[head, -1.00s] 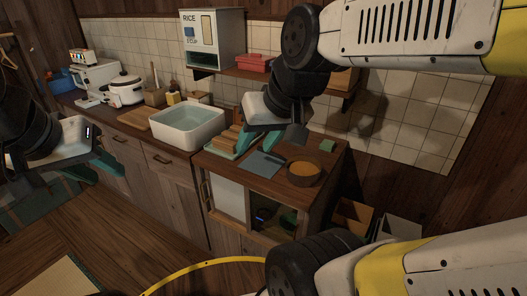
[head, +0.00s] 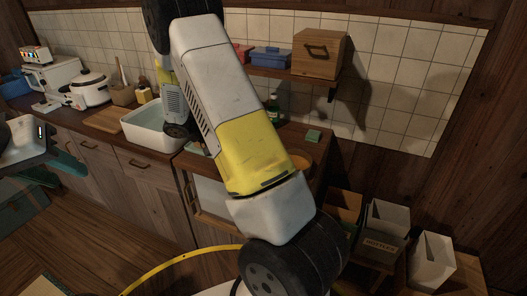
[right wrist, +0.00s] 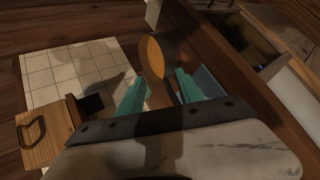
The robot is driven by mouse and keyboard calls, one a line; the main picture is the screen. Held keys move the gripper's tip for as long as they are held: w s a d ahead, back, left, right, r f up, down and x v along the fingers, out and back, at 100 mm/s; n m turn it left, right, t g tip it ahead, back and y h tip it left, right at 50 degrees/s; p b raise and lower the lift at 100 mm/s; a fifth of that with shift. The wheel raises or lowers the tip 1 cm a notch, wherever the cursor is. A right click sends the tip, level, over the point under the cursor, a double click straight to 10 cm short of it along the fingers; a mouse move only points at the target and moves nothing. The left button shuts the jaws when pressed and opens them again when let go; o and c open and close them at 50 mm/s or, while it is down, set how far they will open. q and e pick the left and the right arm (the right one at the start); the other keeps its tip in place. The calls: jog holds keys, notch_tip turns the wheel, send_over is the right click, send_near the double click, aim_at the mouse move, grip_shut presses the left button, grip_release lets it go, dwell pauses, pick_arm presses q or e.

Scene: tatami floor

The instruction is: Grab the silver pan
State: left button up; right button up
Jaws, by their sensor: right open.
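I cannot make out a silver pan in either view. A white pot with a lid (head: 95,88) stands on the far left counter. My right gripper (right wrist: 161,76) is open and empty, its two teal fingers apart in the right wrist view. In the head view my right arm hides that gripper and most of the bowl (head: 302,161). My left gripper (head: 66,179) is at the left edge, open and empty, in front of the drawers.
A white sink basin (head: 153,130) is left of my arm. A bottle (head: 272,104) and green sponge (head: 313,136) stand on the low cabinet. A wall shelf holds a wooden box (head: 318,52) and a blue box (head: 271,57). Bins (head: 432,262) stand at lower right.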

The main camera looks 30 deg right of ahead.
jog(key=w+f+t+h, duration=0.1)
jog(key=w+f, duration=0.1)
jog(key=w+f+n+t+h, duration=0.1)
jog(key=f+h, duration=0.1)
jog(key=w+f+h, duration=0.1)
jog(key=w+f, duration=0.1)
jog(key=shift+w+d+f+n+t+h, duration=0.15)
jog(key=shift+w+d+n+t+h, duration=0.2)
jog(key=shift+n+t+h, duration=0.05)
jog(key=shift+x, duration=1.15)
jog(key=x, duration=0.5)
jog(key=shift+w+d, duration=0.2)
jog(key=shift+d, duration=0.05)
grip_shut()
jog(key=shift+r, duration=0.2)
